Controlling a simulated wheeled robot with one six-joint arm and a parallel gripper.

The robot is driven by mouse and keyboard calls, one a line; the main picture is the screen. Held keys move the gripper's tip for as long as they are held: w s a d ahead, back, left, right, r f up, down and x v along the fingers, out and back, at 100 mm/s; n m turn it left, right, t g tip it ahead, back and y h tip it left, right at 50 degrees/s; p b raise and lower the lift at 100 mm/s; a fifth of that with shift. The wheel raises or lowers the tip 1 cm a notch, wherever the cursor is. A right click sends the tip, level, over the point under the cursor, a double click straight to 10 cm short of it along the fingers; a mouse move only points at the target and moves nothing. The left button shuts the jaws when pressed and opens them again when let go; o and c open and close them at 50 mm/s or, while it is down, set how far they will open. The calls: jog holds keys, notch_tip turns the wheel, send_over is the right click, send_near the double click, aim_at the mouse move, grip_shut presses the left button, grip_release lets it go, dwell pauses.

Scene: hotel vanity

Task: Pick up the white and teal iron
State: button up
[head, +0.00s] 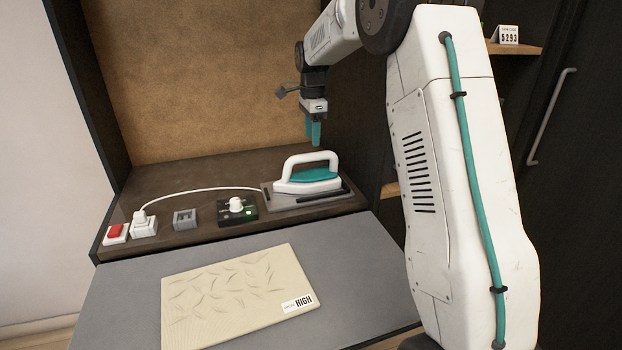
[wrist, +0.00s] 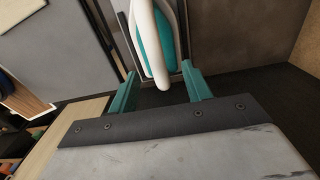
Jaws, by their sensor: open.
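The white and teal iron (head: 308,176) sits on a grey metal rest plate (head: 280,203) on the dark shelf, its white handle arching on top. In the wrist view the iron (wrist: 152,45) lies ahead of the fingers, its white handle reaching down between the teal fingertips. My gripper (head: 314,132) hangs above the iron with teal fingers pointing down. In the wrist view my gripper (wrist: 158,85) is open, one finger to each side of the handle's line. Neither finger visibly touches the iron.
A white cord runs from the iron to a plug (head: 143,222) beside a red switch (head: 116,233). A grey block (head: 185,218) and a black dial box (head: 237,209) with a green light stand left of the iron. A cream cloth labelled HIGH (head: 235,297) lies on the grey board (head: 130,290).

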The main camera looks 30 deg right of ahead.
jog(key=f, duration=0.6)
jog(key=shift+s+a+f, duration=0.2)
jog(key=shift+s+a, duration=0.05)
jog(key=shift+a, duration=0.1)
jog(key=shift+c, duration=0.3)
grip_shut()
jog(key=shift+r, duration=0.1)
dwell(0.7)
